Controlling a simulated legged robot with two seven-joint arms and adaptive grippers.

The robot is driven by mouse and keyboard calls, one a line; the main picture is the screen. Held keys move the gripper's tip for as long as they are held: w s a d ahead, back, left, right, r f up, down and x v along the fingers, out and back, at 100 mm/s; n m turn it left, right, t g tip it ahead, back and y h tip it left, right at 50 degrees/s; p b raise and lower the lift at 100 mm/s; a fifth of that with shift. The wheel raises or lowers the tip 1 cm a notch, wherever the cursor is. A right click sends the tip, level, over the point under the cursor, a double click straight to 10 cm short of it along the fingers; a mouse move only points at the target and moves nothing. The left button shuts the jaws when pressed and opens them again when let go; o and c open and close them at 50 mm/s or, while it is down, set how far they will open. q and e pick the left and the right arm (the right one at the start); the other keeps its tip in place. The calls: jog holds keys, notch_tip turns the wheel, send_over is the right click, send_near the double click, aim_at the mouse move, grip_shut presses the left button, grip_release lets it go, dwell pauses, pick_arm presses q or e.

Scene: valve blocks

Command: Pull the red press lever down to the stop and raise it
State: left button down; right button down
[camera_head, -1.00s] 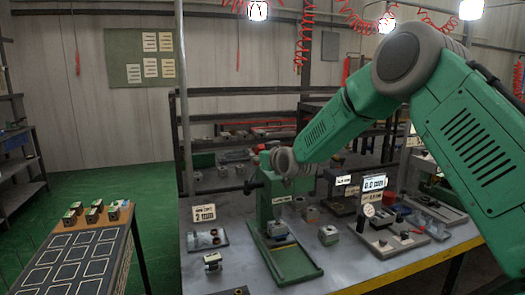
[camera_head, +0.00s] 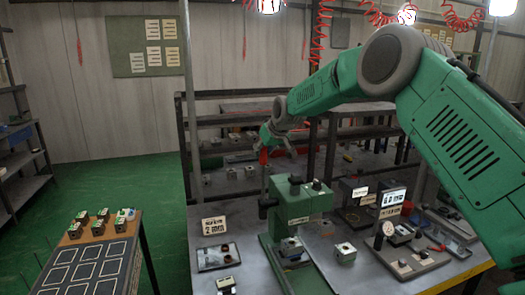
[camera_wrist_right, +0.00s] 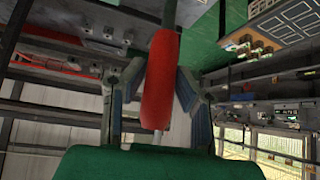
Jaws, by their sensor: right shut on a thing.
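The green press (camera_head: 298,203) stands on the metal bench. Its lever has a dark rod (camera_head: 264,183) that stands nearly upright at the press's left side, topped by a red handle (camera_head: 264,156). My right gripper (camera_head: 275,142) is at the red handle, above and left of the press. In the right wrist view the red handle (camera_wrist_right: 161,80) lies lengthwise between the two fingers of my right gripper (camera_wrist_right: 155,100), which is shut on it. A small block sits on the press base (camera_head: 291,247). My left gripper is not in view.
A side table with several blocks (camera_head: 102,225) is at left. A rack stands behind.

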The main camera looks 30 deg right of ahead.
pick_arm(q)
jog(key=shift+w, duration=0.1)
pick_arm(e)
jog(key=shift+w+r, duration=0.25)
jog(key=shift+r, duration=0.2)
jog(key=c, duration=1.3)
grip_release()
jog(key=shift+w+f, duration=0.1)
jog(key=shift+w+d+f, duration=0.2)
jog(key=shift+w+f, duration=0.05)
jog(key=shift+f, duration=0.15)
jog(key=shift+s+r, duration=0.1)
jog(key=shift+s, duration=0.05)
jog(key=v, duration=1.1)
jog(key=shift+r, duration=0.2)
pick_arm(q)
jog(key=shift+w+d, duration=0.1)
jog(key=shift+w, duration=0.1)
